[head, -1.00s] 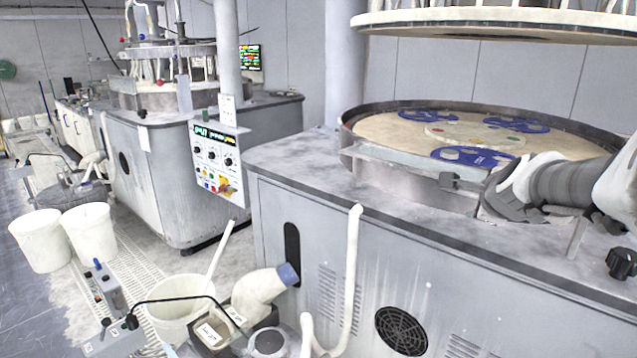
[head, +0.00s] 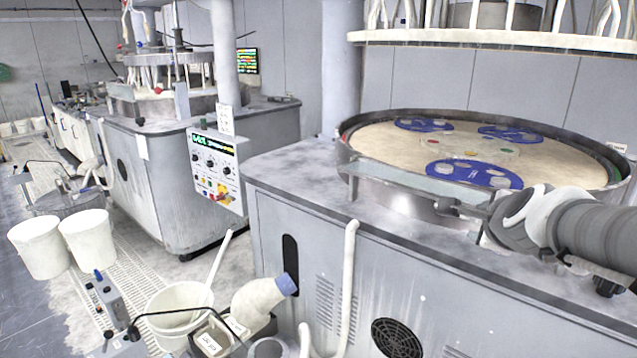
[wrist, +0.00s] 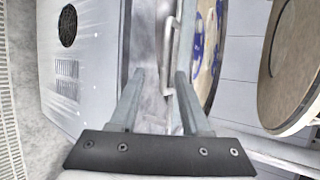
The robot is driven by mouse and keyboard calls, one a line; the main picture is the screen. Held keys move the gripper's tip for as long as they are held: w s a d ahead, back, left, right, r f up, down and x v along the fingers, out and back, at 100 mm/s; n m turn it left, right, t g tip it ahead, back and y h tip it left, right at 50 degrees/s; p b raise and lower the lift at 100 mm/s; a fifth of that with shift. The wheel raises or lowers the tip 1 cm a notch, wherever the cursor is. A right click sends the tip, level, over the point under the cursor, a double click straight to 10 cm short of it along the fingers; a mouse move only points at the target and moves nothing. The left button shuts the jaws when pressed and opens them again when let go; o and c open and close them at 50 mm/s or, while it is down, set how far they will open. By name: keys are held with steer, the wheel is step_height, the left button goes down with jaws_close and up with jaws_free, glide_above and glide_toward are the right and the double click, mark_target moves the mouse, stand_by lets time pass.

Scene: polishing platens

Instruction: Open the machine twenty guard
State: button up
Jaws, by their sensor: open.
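The near polishing machine has a round platen, with a low see-through guard (head: 420,185) along its front rim. I cannot read a number on the machine. The guard appears closed, standing along the rim. My gripper (head: 462,211) is in front of the guard's right end. In the wrist view my gripper (wrist: 158,76) is open with two grey fingers apart. A pale bar handle (wrist: 174,40) runs lengthwise ahead, and its near end shows between the fingers, closer to the right one. I cannot tell whether a finger touches it.
The platen (head: 385,145) carries blue carriers (head: 473,173). A large upper plate (head: 500,38) hangs above it. A control panel (head: 214,165) hangs at left. White buckets (head: 88,238), a hose (head: 350,270) and a bin (head: 178,305) stand on the floor side. A second machine (head: 170,180) is behind.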

steer(key=p+v, duration=0.7)
steer(key=v, duration=0.3)
steer(key=shift+s, duration=0.3)
steer(key=shift+a+r, duration=0.1)
steer(key=shift+r, duration=0.05)
steer(key=s+a+f+n+g+y, duration=0.1)
steer(key=s+a+n+g, duration=0.1)
steer(key=a+n, duration=0.3)
steer(key=s+a+n+g+y+p, duration=0.1)
steer(key=s+a+n, duration=0.3)
steer(key=n, duration=0.7)
steer(key=s+a+f+n+g+y, duration=0.1)
steer(key=s+a+n+g+y, duration=0.1)
steer(key=a+n, duration=0.3)
steer(key=s+n, duration=0.1)
steer(key=n, duration=0.2)
steer(key=shift+a+f+n+g, duration=0.3)
steer(key=shift+a+f+g, duration=0.05)
steer(key=shift+g, duration=0.05)
